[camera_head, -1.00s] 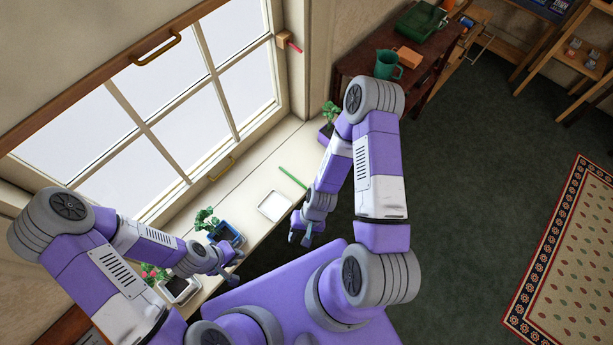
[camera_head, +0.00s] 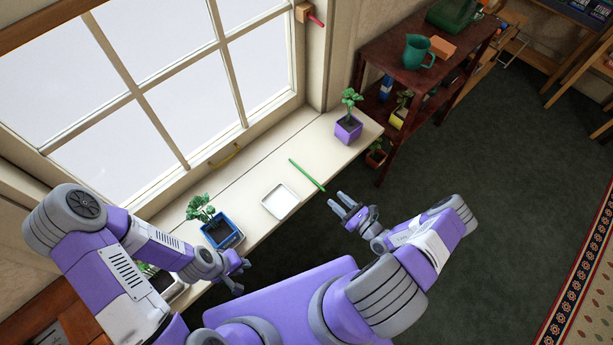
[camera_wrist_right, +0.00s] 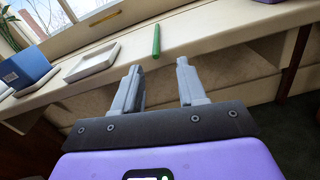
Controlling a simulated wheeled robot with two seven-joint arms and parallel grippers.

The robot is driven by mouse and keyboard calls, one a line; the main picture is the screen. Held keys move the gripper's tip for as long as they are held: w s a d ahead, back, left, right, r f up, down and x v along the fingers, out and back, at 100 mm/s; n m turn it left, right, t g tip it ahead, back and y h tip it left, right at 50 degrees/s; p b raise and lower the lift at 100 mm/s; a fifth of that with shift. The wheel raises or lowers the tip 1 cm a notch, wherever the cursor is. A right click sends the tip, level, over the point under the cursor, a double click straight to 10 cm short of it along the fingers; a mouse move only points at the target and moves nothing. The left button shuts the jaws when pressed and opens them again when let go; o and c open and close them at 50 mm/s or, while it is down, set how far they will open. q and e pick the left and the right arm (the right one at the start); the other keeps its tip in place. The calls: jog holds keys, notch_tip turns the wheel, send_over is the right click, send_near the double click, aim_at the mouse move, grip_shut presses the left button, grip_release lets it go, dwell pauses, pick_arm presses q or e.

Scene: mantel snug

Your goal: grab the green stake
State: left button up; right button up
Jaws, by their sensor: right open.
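The green stake (camera_head: 307,175) lies on the white windowsill, between a white tray and a purple pot. It also shows in the right wrist view (camera_wrist_right: 156,40), beyond my fingertips and roughly between them in the picture. My right gripper (camera_head: 342,204) is open and empty, off the front edge of the sill and apart from the stake. Its two fingers show in the right wrist view (camera_wrist_right: 158,75). My left gripper (camera_head: 240,276) is in front of the sill near the blue pot; whether its jaws are open is unclear.
A white tray (camera_head: 281,213) sits left of the stake, and a blue pot with a plant (camera_head: 217,232) further left. A purple pot with a plant (camera_head: 348,131) stands at the sill's right end. A dark red shelf (camera_head: 400,72) stands beyond. The sill (camera_head: 262,180) around the stake is bare.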

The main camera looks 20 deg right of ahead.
jog(key=x, duration=0.3)
jog(key=b+x, duration=0.1)
jog(key=x, duration=0.1)
jog(key=shift+w+a, duration=0.25)
jog(key=shift+a, duration=0.2)
grip_shut()
